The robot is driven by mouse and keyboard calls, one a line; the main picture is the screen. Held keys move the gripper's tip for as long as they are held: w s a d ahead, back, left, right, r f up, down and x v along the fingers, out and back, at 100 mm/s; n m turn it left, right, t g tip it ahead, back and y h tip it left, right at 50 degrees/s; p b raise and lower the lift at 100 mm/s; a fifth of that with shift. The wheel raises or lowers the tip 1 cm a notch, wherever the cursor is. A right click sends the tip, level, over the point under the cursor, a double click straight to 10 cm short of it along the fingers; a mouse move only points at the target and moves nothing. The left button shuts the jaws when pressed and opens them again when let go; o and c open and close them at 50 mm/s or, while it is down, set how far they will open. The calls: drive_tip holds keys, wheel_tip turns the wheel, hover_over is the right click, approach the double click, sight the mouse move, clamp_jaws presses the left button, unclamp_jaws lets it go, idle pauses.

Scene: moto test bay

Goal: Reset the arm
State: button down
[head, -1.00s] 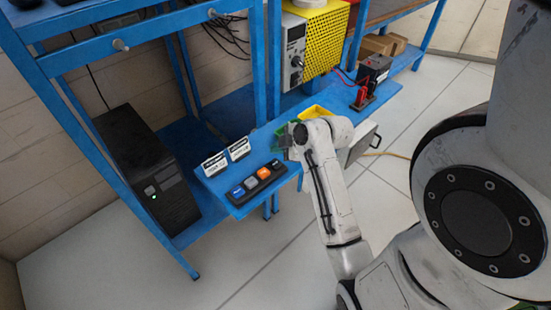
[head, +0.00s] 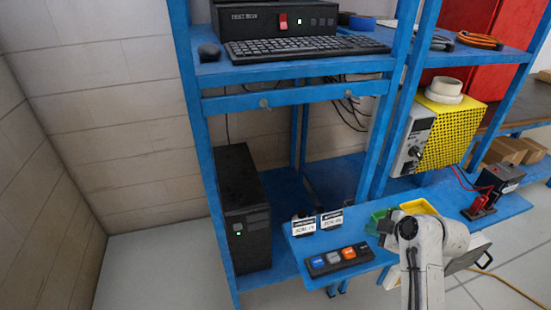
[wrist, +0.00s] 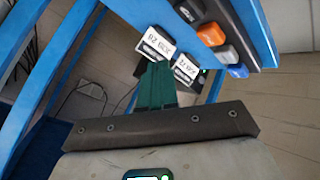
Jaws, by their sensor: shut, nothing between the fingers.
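My arm (head: 432,262) reaches in from the lower right of the head view, its white wrist end over the blue lower shelf. In the wrist view my gripper (wrist: 157,84) shows two dark green fingers, shut together and empty. They point towards two white label cards (wrist: 156,44) and appear apart from them.
A button strip (head: 338,260) with blue, orange and grey buttons lies left of my gripper. A yellow bin (head: 418,206) is behind the wrist. A black computer tower (head: 243,208), a yellow-sided power supply (head: 452,130) and a battery (head: 500,180) stand nearby. Blue rack posts rise behind.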

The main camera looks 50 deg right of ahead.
drive_tip(key=w+a+f+m+g+y, duration=0.1)
drive_tip(key=a+f+g+y, duration=0.15)
drive_tip(key=a, duration=0.65)
drive_tip(key=a+f+m+g+y, duration=0.1)
drive_tip(key=a+f, duration=0.2)
drive_tip(key=a, duration=0.6)
drive_tip(key=s+a+f+m+g, duration=0.2)
drive_tip(key=s+a, duration=0.4)
drive_tip(key=a, duration=0.4)
drive_tip(key=shift+s+m+g, duration=0.2)
drive_tip(key=shift+m+g, duration=0.6)
drive_tip(key=shift+g, duration=0.25)
drive_tip(key=shift+h, duration=0.25)
